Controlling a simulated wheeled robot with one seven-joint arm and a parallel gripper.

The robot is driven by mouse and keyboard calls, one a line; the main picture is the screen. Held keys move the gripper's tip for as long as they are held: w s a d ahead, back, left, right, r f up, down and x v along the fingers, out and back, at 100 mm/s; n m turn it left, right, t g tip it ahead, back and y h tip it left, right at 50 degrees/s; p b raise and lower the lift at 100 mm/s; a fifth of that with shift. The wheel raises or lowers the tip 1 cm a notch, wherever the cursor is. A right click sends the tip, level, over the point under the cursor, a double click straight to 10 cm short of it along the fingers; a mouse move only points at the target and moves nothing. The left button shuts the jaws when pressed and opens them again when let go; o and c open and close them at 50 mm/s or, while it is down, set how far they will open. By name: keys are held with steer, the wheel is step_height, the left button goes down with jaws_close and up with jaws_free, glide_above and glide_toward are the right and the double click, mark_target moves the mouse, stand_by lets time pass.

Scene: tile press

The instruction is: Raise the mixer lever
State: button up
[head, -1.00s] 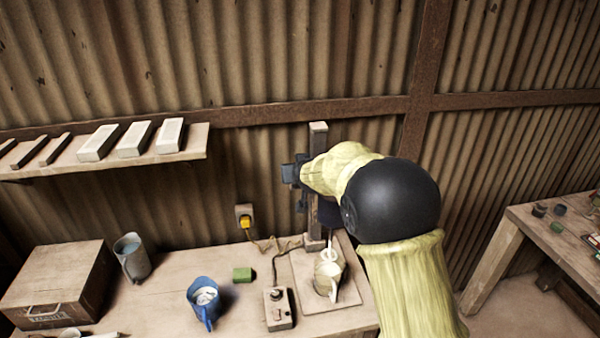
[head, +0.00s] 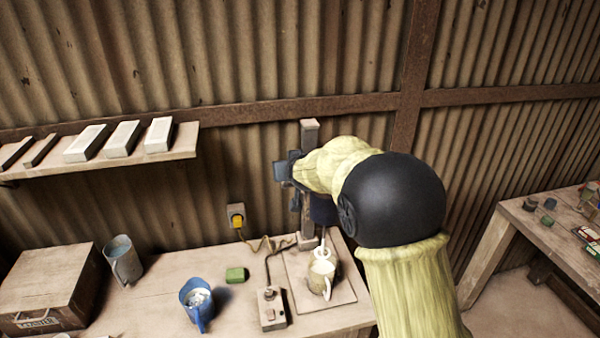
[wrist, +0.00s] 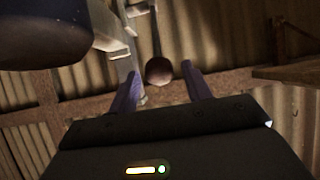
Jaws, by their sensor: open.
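The mixer stands against the wall on its upright post (head: 309,135), with a dark motor body (head: 323,209) and a whisk above a cream jug (head: 319,280). In the wrist view, the lever shows as a thin rod ending in a round reddish-brown knob (wrist: 158,71). My gripper (wrist: 160,85) is open, its two fingers on either side of the knob in the picture. I cannot tell whether they touch it. In the head view my gripper (head: 286,171) is beside the post, and my arm hides much of the mixer and the lever.
A shelf (head: 180,143) with bricks is at left. Another table (head: 540,235) is at right.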

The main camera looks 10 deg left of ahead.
steer(key=b+v, duration=0.1)
steer(key=v, duration=1.4)
steer(key=shift+b, duration=0.3)
steer(key=s+d+f+m+g+h+b, duration=0.1)
steer(key=s+d+f+m+g+h, duration=0.2)
steer(key=d+f, duration=1)
steer(key=s+d+f+m+g+h+b, duration=0.1)
steer(key=s+d+f+g, duration=0.1)
steer(key=s+d+f, duration=0.3)
steer(key=s+d+f+m+g+h, duration=0.1)
steer(key=s+d+f+g, duration=0.2)
steer(key=s+d, duration=0.6)
steer(key=s+f, duration=0.2)
steer(key=s, duration=0.1)
steer(key=shift+s+d+f+b, duration=0.2)
steer(key=shift+d+f+b, duration=0.15)
steer(key=shift+d+b, duration=0.05)
